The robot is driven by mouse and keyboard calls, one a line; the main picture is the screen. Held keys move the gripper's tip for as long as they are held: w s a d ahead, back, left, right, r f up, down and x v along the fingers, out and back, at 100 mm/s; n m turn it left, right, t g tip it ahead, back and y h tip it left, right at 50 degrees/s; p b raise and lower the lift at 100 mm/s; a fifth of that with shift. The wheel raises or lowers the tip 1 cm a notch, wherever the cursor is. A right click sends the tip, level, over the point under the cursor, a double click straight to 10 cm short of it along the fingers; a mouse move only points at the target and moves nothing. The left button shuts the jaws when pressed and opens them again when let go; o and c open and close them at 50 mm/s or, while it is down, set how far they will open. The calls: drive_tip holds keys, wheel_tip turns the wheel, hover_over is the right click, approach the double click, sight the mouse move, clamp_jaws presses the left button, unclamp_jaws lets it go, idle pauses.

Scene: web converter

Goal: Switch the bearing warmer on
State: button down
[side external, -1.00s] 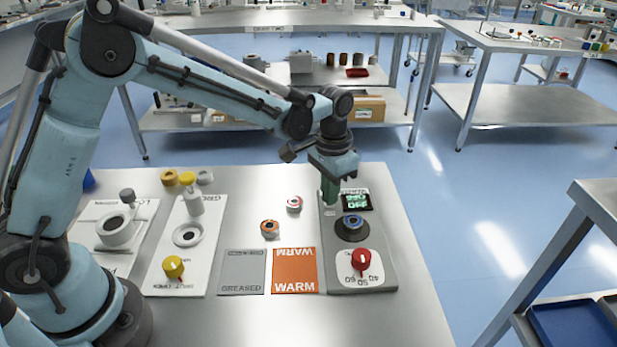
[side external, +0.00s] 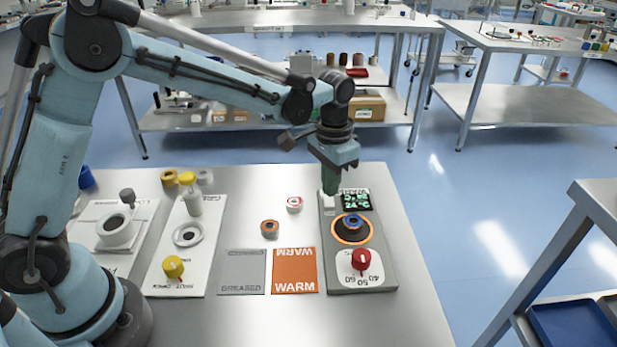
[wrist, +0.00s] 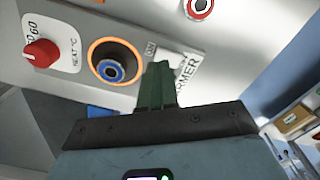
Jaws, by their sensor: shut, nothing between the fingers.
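The bearing warmer (side external: 378,275) is a grey panel at the right of the bench. Its dark screen (side external: 356,201) shows green text that reads about 24 °C. Below it, the round heating seat (side external: 352,229) has a lit orange ring around a blue-faced bearing; ring and seat also show in the wrist view (wrist: 94,50). A red dial (side external: 361,261) sits nearest the front. My gripper (side external: 330,190) is shut and empty, pointing down above the panel's back left corner. In the wrist view, the fingers (wrist: 158,72) cover part of the panel beside an ON label, so the switch there is largely hidden.
An orange WARM mat (side external: 295,271) and a grey GREASED mat (side external: 241,272) lie left of the warmer. Two small bearings (side external: 294,204) (side external: 270,229) lie behind them. White fixtures (side external: 187,236) (side external: 115,229) stand further left. The bench right of the warmer is clear.

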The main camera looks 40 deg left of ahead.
sight(327, 204)
drive_tip(key=shift+r, duration=2.05)
drive_tip(key=s+a+r+n+t, duration=0.1)
drive_tip(key=s+a+r+t, duration=0.1)
drive_tip(key=s, duration=0.6)
drive_tip(key=s+a+r+n+t, duration=0.2)
drive_tip(key=s+a+t, duration=0.3)
drive_tip(key=s, duration=0.3)
drive_tip(key=shift+s+a, duration=0.15)
drive_tip(key=shift+a, duration=0.65)
